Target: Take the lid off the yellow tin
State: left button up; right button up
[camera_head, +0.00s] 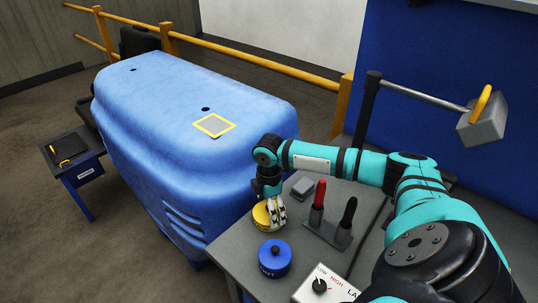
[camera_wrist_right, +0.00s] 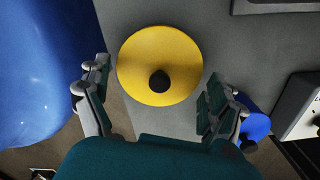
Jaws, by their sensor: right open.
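The yellow tin (camera_head: 262,216) stands on the grey table near its left edge, partly hidden by my right gripper (camera_head: 270,203). In the right wrist view its round yellow lid (camera_wrist_right: 150,52) with a black knob (camera_wrist_right: 159,81) is seen from above. My right gripper (camera_wrist_right: 155,100) is open, with one finger on each side of the lid's near part and clear space between fingers and lid in that view. I cannot tell the height gap. My left gripper is not in view.
A blue tin (camera_head: 275,259) with a black knob stands just in front of the yellow one. A stand (camera_head: 327,228) with a red and a black handle, a small grey block (camera_head: 304,188) and a control box (camera_head: 325,287) share the table. A large blue cover (camera_head: 180,130) lies left.

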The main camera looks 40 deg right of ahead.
jog(key=shift+s+r, duration=0.1)
jog(key=shift+s, duration=0.1)
jog(key=c, duration=1.3)
jog(key=shift+w, duration=0.1)
jog(key=c, duration=0.5)
jog(key=shift+f, duration=0.2)
